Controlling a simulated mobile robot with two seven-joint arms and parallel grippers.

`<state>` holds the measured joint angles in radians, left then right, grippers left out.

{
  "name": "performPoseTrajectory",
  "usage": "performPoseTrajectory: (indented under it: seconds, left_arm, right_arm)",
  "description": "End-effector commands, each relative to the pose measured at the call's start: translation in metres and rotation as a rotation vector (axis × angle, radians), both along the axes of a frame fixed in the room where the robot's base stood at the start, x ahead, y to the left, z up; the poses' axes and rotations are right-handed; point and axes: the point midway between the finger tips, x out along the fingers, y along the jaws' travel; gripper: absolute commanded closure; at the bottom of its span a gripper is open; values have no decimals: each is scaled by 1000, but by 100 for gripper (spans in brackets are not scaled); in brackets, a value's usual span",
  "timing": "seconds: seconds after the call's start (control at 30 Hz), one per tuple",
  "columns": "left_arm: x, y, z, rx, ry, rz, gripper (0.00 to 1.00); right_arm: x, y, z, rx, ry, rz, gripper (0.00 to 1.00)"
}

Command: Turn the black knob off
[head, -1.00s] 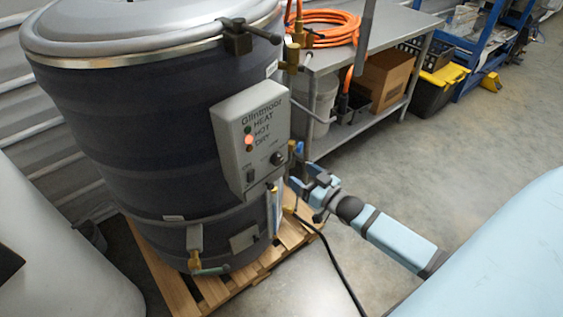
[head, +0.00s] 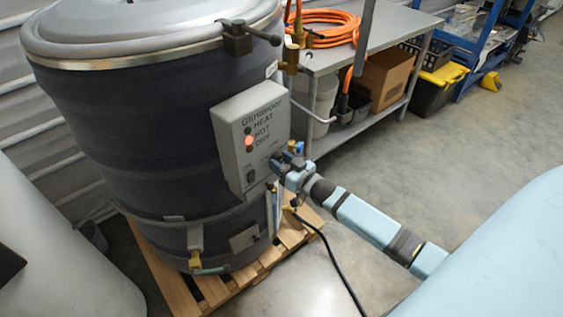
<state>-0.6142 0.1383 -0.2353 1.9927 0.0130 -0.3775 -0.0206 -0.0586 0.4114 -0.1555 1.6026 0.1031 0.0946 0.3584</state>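The grey control box (head: 250,140) is mounted on the side of a large dark drum (head: 125,140). It carries the words HEAT, HOT and DRY, with a lit orange-red lamp (head: 249,141) and a dark switch (head: 250,176) at lower left. The black knob, on the box's lower right, is now hidden behind my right gripper (head: 281,164). This gripper is right at that corner of the box, its fingertips at the knob's place. I cannot tell whether the fingers touch or close on the knob. My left gripper is not in view.
The drum stands on a wooden pallet (head: 184,289). A black cable (head: 338,268) runs from it across the floor. Pipes and brass fittings (head: 291,55) rise at the drum's right. A metal table (head: 385,32) with an orange hose (head: 325,27) stands behind.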

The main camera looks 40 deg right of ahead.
Motion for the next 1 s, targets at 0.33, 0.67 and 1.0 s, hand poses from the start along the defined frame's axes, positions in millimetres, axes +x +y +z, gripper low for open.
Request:
performPoseTrajectory:
  seconds: [0.33, 0.67, 1.0]
  left_arm:
    - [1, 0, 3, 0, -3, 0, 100]
    - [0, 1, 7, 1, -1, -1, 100]
    - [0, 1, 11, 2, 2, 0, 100]
  right_arm:
    - [0, 0, 0, -17, -3, 0, 80]
    - [0, 1, 1, -181, -34, 0, 80]
    - [0, 1, 0, -490, -90, -1, 80]
